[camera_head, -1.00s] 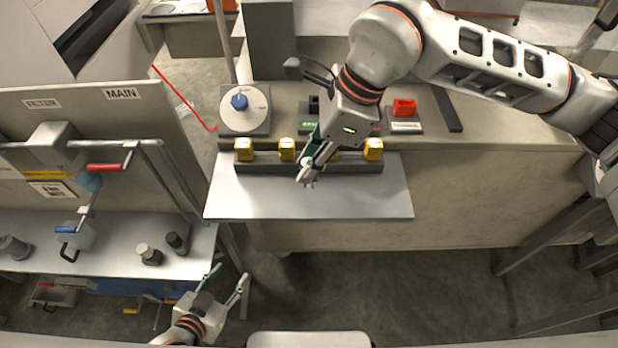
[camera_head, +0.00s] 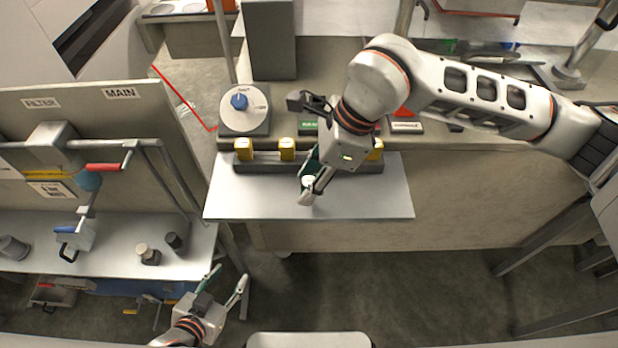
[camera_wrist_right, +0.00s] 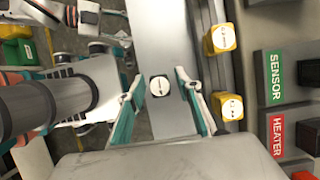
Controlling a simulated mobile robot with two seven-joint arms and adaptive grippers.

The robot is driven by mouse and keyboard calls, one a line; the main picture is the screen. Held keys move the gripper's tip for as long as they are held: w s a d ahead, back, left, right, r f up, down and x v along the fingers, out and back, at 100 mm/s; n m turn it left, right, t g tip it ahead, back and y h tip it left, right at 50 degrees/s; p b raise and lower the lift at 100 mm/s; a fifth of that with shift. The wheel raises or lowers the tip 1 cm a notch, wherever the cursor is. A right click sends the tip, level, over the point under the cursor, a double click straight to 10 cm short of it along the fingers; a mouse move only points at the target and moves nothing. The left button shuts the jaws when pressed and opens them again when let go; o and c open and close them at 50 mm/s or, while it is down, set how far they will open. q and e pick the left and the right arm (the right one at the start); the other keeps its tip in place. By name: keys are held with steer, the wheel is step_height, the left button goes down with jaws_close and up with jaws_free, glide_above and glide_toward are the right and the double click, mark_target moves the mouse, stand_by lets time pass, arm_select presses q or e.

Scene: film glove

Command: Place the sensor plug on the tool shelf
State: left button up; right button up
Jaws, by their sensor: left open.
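The sensor plug (camera_wrist_right: 159,86) is a small dark piece with a white marked face in the right wrist view. In the head view the plug's white top (camera_head: 308,182) shows between the fingers of my right gripper (camera_head: 307,187), over the grey metal tool shelf (camera_head: 245,199). Whether the plug touches the shelf is hard to see. My left gripper (camera_head: 226,283) is open and empty at the lower left, away from the shelf.
A dark rack with yellow blocks (camera_head: 287,149) runs along the shelf's back edge. Behind it are a dial (camera_head: 240,102) and labelled sockets, with a green SENSOR label (camera_wrist_right: 275,78) and a red HEATER label (camera_wrist_right: 278,134). The shelf is bare to the left and right.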

steer(key=shift+r, duration=0.15)
steer(key=v, duration=1.2)
stand_by(0.3)
